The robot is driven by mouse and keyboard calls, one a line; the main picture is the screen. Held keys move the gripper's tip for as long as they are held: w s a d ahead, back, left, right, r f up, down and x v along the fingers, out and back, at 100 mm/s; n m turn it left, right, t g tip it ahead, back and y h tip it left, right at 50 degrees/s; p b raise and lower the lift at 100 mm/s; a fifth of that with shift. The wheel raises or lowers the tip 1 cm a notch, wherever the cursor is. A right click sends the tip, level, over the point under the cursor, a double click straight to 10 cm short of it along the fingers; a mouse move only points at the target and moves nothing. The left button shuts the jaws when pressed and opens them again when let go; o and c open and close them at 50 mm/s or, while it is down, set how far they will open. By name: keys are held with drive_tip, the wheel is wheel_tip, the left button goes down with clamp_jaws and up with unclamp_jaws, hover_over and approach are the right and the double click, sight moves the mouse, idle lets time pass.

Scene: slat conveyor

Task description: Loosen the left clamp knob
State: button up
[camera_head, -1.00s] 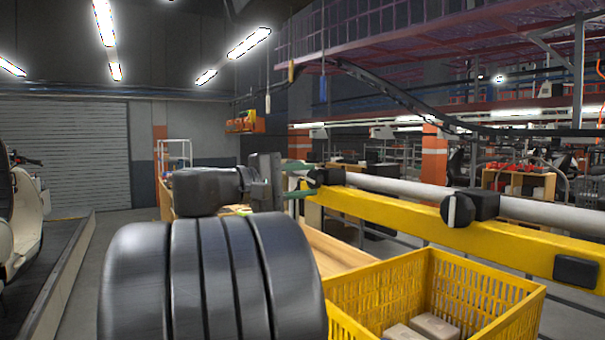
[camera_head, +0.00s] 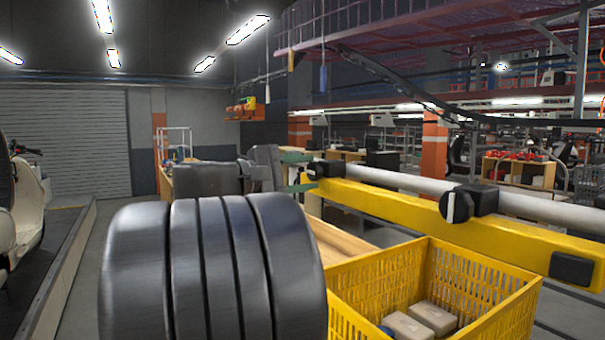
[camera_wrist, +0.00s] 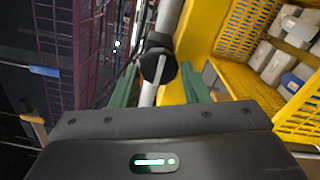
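A yellow beam (camera_head: 400,207) carries a pale round rail (camera_head: 400,180) with two black clamps. The left clamp (camera_head: 328,169) is at the beam's far left end. The right clamp (camera_head: 462,203) is nearer, its round knob bearing an upright white stripe. My gripper (camera_head: 303,172) has green fingers and is at the left clamp. In the wrist view, the left clamp's black knob (camera_wrist: 158,66) lies between the tips of my open gripper (camera_wrist: 159,73). A pale stripe crosses the knob, slightly tilted. A gap shows right of the knob; contact on the left side is unclear.
A yellow crate (camera_head: 490,272) with several pale blocks stands below the beam; it also shows at right in the wrist view (camera_wrist: 243,88). A black block (camera_head: 577,270) is on the beam's near end. A wooden surface (camera_head: 345,240) lies behind the crate.

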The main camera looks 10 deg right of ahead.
drive_tip(key=shift+o, duration=1.3)
drive_tip(key=shift+a, duration=0.1)
drive_tip(key=b+v, duration=0.3)
drive_tip(key=v, duration=1)
drive_tip(key=shift+a, duration=0.3)
drive_tip(key=shift+s, duration=0.1)
drive_tip(key=p+x, duration=0.3)
drive_tip(key=x, duration=1.1)
drive_tip(key=shift+a, duration=0.2)
